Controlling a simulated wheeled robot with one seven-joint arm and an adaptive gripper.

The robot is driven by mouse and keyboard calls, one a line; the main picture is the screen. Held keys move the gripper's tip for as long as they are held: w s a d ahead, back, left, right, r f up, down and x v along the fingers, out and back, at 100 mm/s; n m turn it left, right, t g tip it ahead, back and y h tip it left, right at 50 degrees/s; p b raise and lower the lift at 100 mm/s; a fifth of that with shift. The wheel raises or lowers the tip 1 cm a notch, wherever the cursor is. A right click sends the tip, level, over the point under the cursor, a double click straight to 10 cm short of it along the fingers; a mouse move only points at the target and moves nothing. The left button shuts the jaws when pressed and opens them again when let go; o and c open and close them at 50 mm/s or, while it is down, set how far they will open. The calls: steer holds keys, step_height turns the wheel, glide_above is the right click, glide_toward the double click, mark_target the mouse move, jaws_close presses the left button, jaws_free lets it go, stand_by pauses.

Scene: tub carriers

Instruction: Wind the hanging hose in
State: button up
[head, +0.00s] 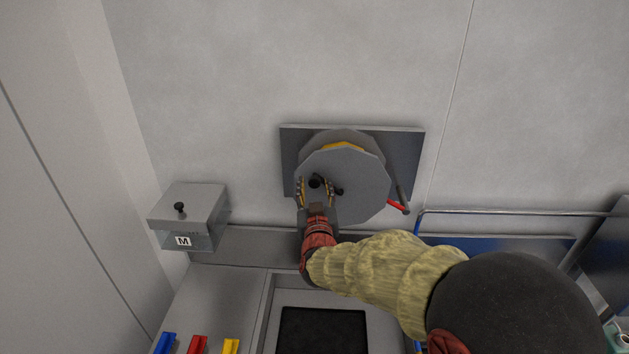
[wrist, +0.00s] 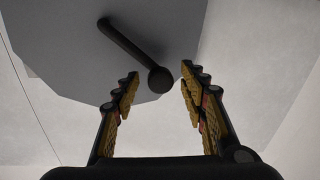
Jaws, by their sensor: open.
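The hose reel is a grey disc (head: 352,175) on a dark wall plate (head: 408,150), with yellow hose (head: 343,146) showing behind its top edge. A black crank with a round knob (head: 316,181) sits on the disc's front; the wrist view shows the crank arm (wrist: 125,43) and knob (wrist: 160,80). My gripper (head: 316,190) is open, its fingers on either side of the knob. In the wrist view the gripper (wrist: 159,82) shows gaps between both fingers and the knob. A hanging length of hose cannot be made out.
A red-ended grey lever or nozzle (head: 397,206) is at the reel's lower right. A grey box marked M (head: 190,205) with a black knob is at left. Below are red (head: 197,345), blue and yellow pieces and a dark panel (head: 322,332). A blue-railed carrier (head: 500,213) is right.

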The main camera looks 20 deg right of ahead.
steer(key=shift+x, duration=1)
steer(key=shift+c, duration=1.2)
jaws_close()
